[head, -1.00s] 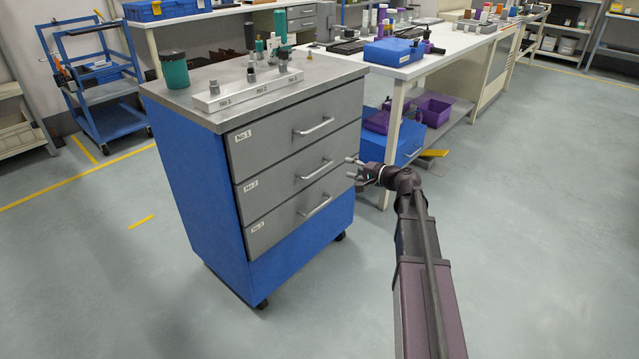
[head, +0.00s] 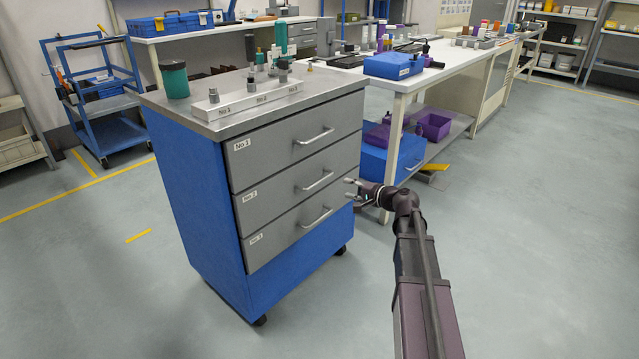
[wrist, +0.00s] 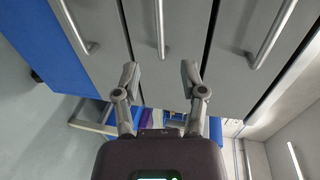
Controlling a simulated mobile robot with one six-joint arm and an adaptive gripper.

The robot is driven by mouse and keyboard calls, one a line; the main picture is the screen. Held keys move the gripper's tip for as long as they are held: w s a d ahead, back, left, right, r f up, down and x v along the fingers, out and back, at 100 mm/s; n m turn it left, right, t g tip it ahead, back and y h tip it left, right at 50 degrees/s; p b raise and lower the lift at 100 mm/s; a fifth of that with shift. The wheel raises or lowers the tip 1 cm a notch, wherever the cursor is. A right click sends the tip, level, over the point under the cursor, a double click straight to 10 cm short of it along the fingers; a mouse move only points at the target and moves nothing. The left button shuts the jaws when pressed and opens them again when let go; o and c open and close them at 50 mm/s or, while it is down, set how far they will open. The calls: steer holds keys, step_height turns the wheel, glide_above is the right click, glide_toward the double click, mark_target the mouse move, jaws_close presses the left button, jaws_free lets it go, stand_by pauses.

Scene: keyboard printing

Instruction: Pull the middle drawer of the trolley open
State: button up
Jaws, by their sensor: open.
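The trolley (head: 191,190) is blue with a grey top and three grey drawers, all shut. The middle drawer (head: 275,198) has a label at its left end and a silver bar handle (head: 317,181). My gripper (head: 349,188) is open and empty, just right of that handle in the head view. In the wrist view my gripper (wrist: 160,76) points at the drawer fronts, with the middle drawer's handle (wrist: 160,28) lined up between the fingertips but beyond them. The fingers are apart from the handle.
The top drawer handle (head: 314,136) and bottom drawer handle (head: 316,218) lie above and below. A white rack (head: 245,102) and a green cup (head: 174,79) stand on the trolley. A white table (head: 440,62) is behind right. Floor in front is clear.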

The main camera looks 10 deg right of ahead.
mark_target(321, 182)
steer(key=b+x, duration=0.2)
steer(key=x, duration=1)
steer(key=shift+w+a, duration=0.2)
steer(key=shift+a, duration=0.05)
jaws_close()
